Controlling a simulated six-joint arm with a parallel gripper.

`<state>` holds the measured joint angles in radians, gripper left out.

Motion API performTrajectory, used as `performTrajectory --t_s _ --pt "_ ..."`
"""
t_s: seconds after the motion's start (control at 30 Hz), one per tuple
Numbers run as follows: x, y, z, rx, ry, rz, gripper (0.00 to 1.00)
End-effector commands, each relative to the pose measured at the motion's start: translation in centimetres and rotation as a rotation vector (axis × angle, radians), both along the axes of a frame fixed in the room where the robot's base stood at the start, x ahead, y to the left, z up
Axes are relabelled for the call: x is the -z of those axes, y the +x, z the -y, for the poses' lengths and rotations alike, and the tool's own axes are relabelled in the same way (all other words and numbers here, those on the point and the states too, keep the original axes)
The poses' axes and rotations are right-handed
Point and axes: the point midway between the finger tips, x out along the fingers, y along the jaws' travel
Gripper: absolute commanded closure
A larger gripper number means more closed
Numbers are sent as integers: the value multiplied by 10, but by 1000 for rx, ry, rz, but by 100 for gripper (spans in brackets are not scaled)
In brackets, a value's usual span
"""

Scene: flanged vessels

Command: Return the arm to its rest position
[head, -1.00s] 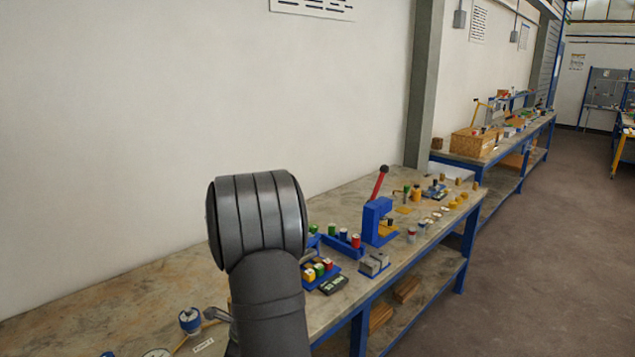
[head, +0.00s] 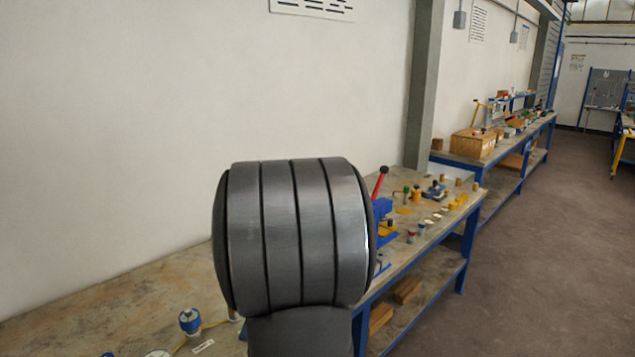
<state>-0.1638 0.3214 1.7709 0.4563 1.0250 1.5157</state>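My arm (head: 295,240) shows as a large dark grey ribbed joint with a link below it, close to the camera in the lower middle of the head view. My gripper is out of view, so its fingers and anything in them cannot be seen. The arm stands in front of the workbench (head: 130,300) and hides the middle of it.
A blue press (head: 384,222) with a red-knobbed lever stands just right of my arm, partly hidden. Several small parts lie beyond it. A blue-capped fitting (head: 190,321) is at the lower left. A wooden box (head: 474,144) sits on the far bench. The floor (head: 530,250) at right is clear.

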Motion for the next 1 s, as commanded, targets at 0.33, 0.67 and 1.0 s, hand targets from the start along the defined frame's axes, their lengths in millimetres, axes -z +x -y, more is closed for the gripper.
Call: performTrajectory --t_s 0.33,0.67,1.0 --pt "50 0 -21 -3 -1 -4 46" --pt "109 0 -45 -4 -1 -4 46" --pt "154 2 -64 -56 0 1 46"
